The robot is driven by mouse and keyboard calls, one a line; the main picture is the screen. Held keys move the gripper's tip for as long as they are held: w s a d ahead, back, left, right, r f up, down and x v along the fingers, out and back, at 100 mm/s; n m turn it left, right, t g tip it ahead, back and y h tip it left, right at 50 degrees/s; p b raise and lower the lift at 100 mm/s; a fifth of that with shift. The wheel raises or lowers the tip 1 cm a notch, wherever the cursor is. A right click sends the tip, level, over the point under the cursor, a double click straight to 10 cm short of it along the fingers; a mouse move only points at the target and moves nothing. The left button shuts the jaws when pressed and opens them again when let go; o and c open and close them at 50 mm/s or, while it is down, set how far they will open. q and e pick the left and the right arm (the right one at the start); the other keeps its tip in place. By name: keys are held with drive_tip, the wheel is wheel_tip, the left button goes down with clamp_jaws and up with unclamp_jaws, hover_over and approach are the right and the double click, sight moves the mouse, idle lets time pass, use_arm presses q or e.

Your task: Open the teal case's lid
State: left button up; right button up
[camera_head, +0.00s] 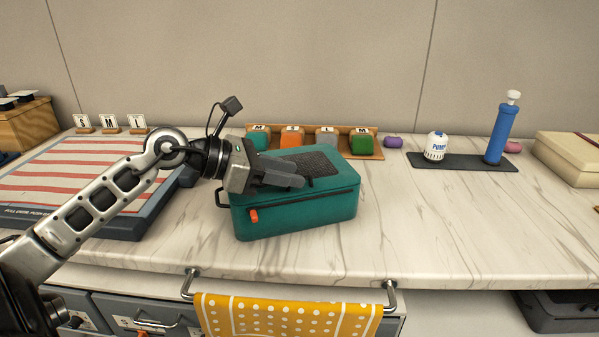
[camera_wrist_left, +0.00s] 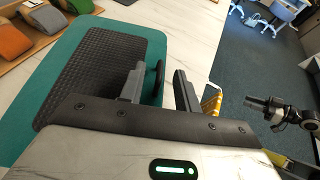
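The teal case (camera_head: 300,215) sits on the marble counter with its lid down. Its top has a dark textured panel (camera_head: 318,162), a dark handle at the left end and an orange tab (camera_head: 254,215) on the front. My left gripper (camera_head: 287,176) is over the lid's front left part, pointing right. In the left wrist view its fingers (camera_wrist_left: 160,88) are apart, with the case (camera_wrist_left: 152,40) at left and a dark loop showing between them. I cannot tell whether the fingers touch the case. My right gripper (camera_wrist_left: 262,108) shows small at the right there, its opening unclear.
A striped board (camera_head: 65,178) lies left of the case. Behind stands a wooden rack (camera_head: 345,133) with coloured blocks. A blue pump (camera_head: 502,135) and white jar (camera_head: 436,147) stand right on a dark mat. A yellow towel (camera_head: 285,318) hangs in front. Counter right of the case is clear.

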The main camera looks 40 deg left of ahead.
use_arm(q)
drive_tip(key=shift+x, duration=1.55)
clamp_jaws()
unclamp_jaws()
